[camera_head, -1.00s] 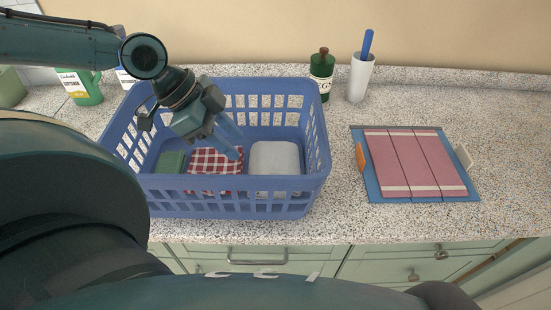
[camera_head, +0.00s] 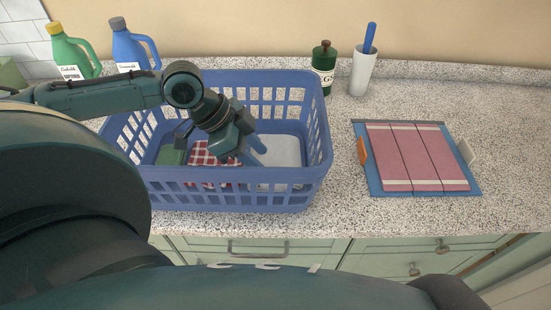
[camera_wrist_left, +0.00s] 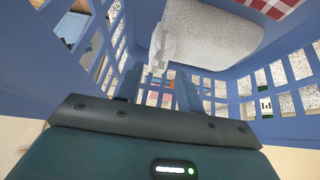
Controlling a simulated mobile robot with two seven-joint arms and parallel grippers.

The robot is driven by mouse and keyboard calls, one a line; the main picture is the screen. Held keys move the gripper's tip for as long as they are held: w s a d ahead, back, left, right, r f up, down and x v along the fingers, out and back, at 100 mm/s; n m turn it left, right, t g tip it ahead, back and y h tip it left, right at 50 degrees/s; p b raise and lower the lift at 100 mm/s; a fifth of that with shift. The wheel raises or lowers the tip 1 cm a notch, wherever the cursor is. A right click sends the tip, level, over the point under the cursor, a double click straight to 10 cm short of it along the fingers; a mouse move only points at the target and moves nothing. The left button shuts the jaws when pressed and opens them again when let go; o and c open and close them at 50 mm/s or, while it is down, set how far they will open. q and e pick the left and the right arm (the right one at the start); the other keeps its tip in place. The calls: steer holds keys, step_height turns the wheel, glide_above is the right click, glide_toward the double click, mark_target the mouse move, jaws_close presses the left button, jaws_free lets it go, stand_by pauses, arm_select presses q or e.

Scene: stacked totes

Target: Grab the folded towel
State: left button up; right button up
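A grey-white folded cloth (camera_head: 283,151) lies in the blue laundry basket (camera_head: 240,200), on the right side; it also shows at the top of the left wrist view (camera_wrist_left: 215,32). A red-and-white checked folded cloth (camera_head: 207,156) lies in the middle and a green one (camera_head: 171,156) at the left. A pink towel (camera_head: 418,157) with pale stripes lies on a blue board outside the basket. My left gripper (camera_head: 256,151) is inside the basket, beside the grey-white cloth. Its fingers (camera_wrist_left: 158,92) are apart and hold nothing. My right gripper is not in view.
The basket's slotted walls surround the left gripper. Green (camera_head: 74,50) and blue (camera_head: 133,48) detergent bottles stand behind left. A dark green bottle (camera_head: 323,67) and a white cup (camera_head: 363,73) with a blue handle stand behind right. Speckled counter (camera_head: 345,125) is clear between basket and board.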

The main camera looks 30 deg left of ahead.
mark_target(269, 165)
arm_select(q)
steer(key=shift+x, duration=2.2)
steer(key=shift+d, duration=0.1)
steer(key=shift+c, duration=0.3)
jaws_close()
steer(key=shift+r, duration=0.1)
